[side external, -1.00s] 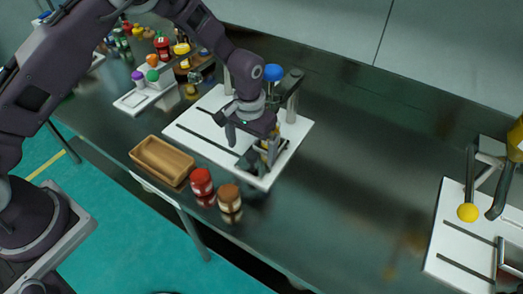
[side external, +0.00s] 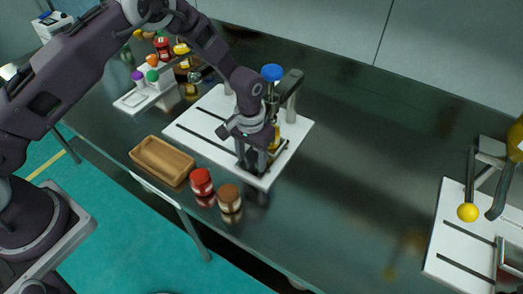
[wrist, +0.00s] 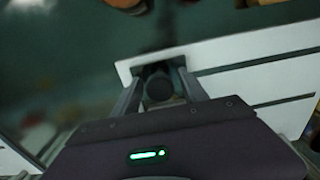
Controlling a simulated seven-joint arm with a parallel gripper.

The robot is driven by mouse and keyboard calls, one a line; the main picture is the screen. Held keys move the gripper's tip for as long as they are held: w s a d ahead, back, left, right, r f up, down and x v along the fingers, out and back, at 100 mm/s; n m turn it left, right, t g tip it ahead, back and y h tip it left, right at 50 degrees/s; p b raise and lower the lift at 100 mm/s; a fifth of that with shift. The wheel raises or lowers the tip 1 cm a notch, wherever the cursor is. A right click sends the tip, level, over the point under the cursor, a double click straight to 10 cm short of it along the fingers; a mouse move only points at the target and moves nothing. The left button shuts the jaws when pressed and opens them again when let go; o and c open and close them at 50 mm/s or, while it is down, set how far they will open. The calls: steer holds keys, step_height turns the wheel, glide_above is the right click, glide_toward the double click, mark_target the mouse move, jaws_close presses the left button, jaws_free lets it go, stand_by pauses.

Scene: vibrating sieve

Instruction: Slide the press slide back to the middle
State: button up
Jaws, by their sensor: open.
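The press stands on a white slotted base (side external: 205,118), with grey posts and a blue ball knob (side external: 272,72) on top. My gripper (side external: 252,164) is low over the front part of this base, fingers pointing down. In the wrist view my gripper (wrist: 158,85) is open, with its two fingers on either side of a dark round knob (wrist: 158,89), which looks like part of the press slide. I cannot tell whether the fingers touch it. In the side view my gripper hides most of the slide. A yellow part (side external: 275,137) shows just behind it.
A wooden tray (side external: 143,157), a red-lidded jar (side external: 201,181) and a brown-lidded jar (side external: 229,197) stand in front of the base. Bottles and a small white stand (side external: 130,103) are at back left. The table between the press and the right-hand device (side external: 450,235) is clear.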

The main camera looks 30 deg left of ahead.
stand_by(0.3)
steer(key=shift+a, duration=6.65)
steer(key=o, duration=1.1)
steer(key=shift+r, duration=0.1)
steer(key=shift+r, duration=4.4)
